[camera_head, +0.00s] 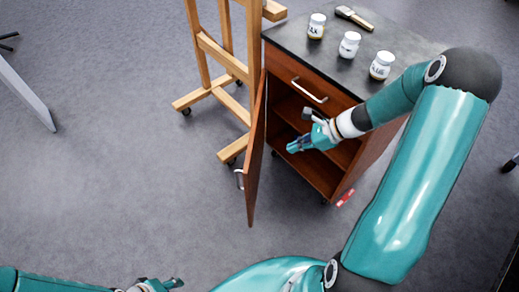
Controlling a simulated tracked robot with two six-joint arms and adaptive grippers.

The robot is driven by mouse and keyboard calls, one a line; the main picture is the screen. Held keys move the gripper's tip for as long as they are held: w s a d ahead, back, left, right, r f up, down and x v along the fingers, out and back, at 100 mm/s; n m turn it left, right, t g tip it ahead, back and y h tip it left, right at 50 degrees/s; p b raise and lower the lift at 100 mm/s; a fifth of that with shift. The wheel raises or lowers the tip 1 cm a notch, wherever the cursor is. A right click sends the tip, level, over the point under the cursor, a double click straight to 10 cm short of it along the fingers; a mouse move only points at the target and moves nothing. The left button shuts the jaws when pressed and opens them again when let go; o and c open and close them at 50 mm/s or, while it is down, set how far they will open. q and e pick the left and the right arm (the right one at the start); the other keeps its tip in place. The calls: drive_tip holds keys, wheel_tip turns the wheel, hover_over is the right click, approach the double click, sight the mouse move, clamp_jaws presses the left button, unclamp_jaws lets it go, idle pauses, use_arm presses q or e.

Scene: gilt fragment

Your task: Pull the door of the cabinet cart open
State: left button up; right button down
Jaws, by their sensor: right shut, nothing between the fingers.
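The cabinet cart (352,108) is a brown wooden cabinet with a dark top, at upper centre right. Its door (254,165) stands swung wide open on the left side, with a pale handle (239,179) on its outer face. The open front shows shelves inside (318,172). My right gripper (293,147) is shut and empty, in front of the open compartment and to the right of the door, apart from the handle. My arm hides part of the cart's right side. My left gripper (166,285) shows at the bottom edge, partly cut off, far from the cart; its jaw state is unclear.
A drawer with a handle (310,91) is above the compartment. Several white jars (349,44) and a brush (354,18) sit on the top. A wooden easel (222,62) stands close left of the cart. The grey floor (130,160) at left is mostly clear.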

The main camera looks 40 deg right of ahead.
drive_tip(key=w+a+r+x, duration=0.1)
drive_tip(key=r+x, duration=0.1)
drive_tip(key=x, duration=1)
drive_tip(key=shift+w+a, duration=0.15)
drive_tip(key=shift+a, duration=0.2)
drive_tip(key=shift+w+f+b, duration=0.1)
drive_tip(key=shift+f+b, duration=0.05)
drive_tip(key=shift+b, duration=0.25)
